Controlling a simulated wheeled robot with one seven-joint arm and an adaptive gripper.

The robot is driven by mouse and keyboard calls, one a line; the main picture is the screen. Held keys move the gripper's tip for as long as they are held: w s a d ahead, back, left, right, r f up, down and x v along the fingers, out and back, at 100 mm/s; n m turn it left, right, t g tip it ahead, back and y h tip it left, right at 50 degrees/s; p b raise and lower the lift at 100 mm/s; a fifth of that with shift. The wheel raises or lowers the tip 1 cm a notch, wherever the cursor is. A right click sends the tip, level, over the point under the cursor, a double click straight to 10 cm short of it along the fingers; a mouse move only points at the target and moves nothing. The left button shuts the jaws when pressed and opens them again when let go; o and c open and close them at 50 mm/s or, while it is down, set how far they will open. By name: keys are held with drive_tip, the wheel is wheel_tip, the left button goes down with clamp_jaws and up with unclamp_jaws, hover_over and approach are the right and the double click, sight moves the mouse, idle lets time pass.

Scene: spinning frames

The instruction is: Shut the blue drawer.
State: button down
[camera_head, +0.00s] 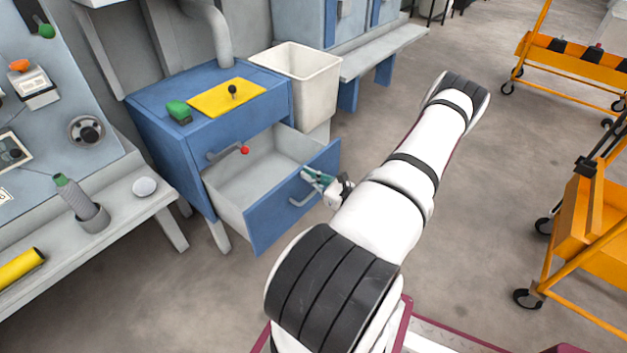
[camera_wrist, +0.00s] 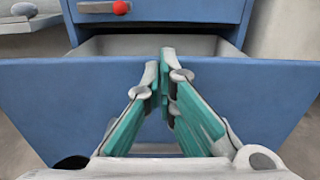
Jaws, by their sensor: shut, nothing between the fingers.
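The blue drawer (camera_head: 294,198) stands pulled out of the blue cabinet (camera_head: 168,135), with its grey inside showing and seemingly empty. Its blue front also fills much of the wrist view (camera_wrist: 60,100). A grey bar handle (camera_head: 302,197) is on the drawer front. My gripper (camera_head: 308,175) is shut and empty, with its green fingers at the upper part of the drawer front, near the handle. In the wrist view the fingertips (camera_wrist: 163,68) reach the drawer's top edge. I cannot tell whether they touch it.
Above the open drawer is another handle with a red knob (camera_head: 245,150). A yellow plate (camera_head: 227,97) and a green block (camera_head: 179,112) lie on the cabinet top. A cream bin (camera_head: 297,78) stands behind. Orange carts (camera_head: 580,215) are at the right. The floor between is clear.

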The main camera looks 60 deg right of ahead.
drive_tip(key=x, duration=2.2)
drive_tip(key=shift+w+a+r, duration=0.1)
drive_tip(key=shift+a+r, duration=0.05)
